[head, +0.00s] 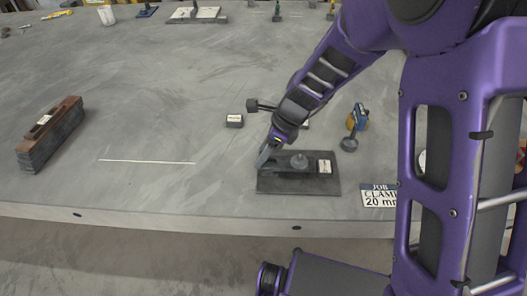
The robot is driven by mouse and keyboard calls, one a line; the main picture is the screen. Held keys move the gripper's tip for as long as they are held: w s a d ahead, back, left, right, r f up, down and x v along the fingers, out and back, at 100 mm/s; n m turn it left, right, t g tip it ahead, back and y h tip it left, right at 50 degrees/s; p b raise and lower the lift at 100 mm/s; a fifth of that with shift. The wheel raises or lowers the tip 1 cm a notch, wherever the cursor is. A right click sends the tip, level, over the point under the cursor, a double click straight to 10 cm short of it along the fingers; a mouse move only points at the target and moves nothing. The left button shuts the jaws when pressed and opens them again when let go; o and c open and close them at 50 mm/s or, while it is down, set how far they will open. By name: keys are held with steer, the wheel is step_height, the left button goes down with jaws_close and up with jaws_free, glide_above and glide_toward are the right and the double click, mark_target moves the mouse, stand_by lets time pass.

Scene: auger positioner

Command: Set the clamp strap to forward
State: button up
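A dark flat plate (300,187) lies near the table's front edge. On it sits a low dark strap-like part (288,169), with a round grey knob (299,161) and a white label (325,167) beside it. I cannot make out clearly which way the strap points. My gripper (264,156) comes down from the upper right, its fingertips at the plate's back left corner, close to the strap's left end. I cannot tell whether it touches the strap, or how far apart the fingers are.
A card reading "JOB CLAMP 20 mm" (378,196) lies right of the plate. A small labelled block (235,121) and a blue-yellow tool (357,117) stand behind. A brown-topped dark block (50,135) is at left. A white line (147,161) marks clear table between.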

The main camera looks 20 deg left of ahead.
jaws_close()
stand_by(1.2)
